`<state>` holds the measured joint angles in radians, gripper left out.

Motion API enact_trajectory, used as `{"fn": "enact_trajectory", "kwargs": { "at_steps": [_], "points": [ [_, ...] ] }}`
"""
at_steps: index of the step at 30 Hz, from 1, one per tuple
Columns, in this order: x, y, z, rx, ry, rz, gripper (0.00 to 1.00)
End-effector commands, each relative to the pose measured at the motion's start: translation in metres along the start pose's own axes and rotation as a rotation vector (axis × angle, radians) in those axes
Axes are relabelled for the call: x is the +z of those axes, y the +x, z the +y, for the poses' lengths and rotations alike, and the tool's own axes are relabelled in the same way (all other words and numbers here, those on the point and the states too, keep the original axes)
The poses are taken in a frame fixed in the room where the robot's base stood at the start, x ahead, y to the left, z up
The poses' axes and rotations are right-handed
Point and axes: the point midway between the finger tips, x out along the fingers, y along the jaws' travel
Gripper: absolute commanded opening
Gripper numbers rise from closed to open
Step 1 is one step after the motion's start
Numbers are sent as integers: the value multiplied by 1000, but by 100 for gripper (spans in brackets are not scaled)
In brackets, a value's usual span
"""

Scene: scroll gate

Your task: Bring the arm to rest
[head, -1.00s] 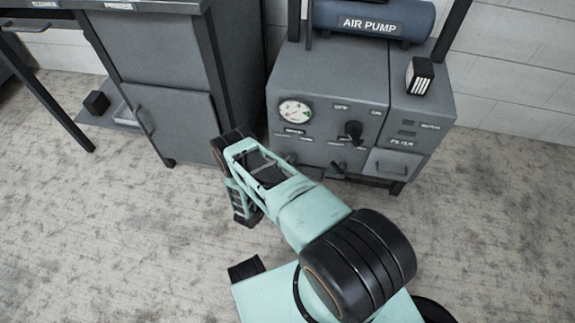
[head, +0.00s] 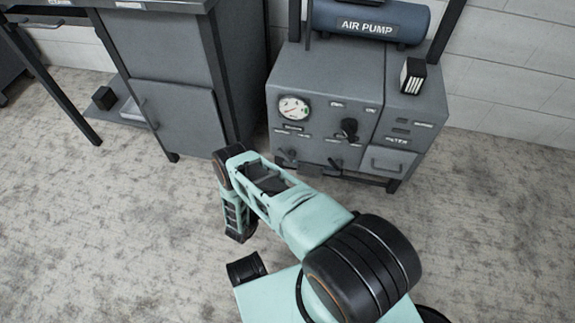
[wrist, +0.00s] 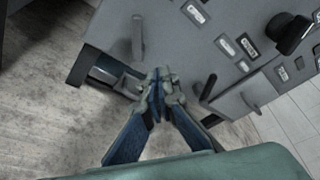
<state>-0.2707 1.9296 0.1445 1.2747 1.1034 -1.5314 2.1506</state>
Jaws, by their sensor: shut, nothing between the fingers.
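My arm is pale green with black joints. In the head view it reaches from the lower right toward the air pump unit (head: 325,100), then bends down at its far joint. My gripper (wrist: 158,82) shows in the wrist view with its two fingers together, shut and empty. The grey front of a unit with a black knob (wrist: 291,33) and handles lies beyond the fingertips. I see no contact with it. In the head view I cannot make out the fingers.
A gauge (head: 293,108) and a black knob (head: 348,128) are on the air pump unit's front. A grey cabinet (head: 185,115) with a bench stands to its left. The carpet (head: 90,220) on the left is clear.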

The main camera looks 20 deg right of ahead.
Motion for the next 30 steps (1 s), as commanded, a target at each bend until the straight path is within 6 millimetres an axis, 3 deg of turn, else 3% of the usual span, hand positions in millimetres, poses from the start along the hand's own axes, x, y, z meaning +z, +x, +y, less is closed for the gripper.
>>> {"fn": "enact_trajectory", "kwargs": {
  "at_steps": [6, 23, 26, 30],
  "points": [
    [-3, -10, 3, -2, 1, 1, 0],
    [2, -9, 2, 0, -2, -3, 0],
    [26, -3, -1, 14, -21, -22, 0],
    [97, 12, -16, 48, -91, -80, 0]
  ]
}}
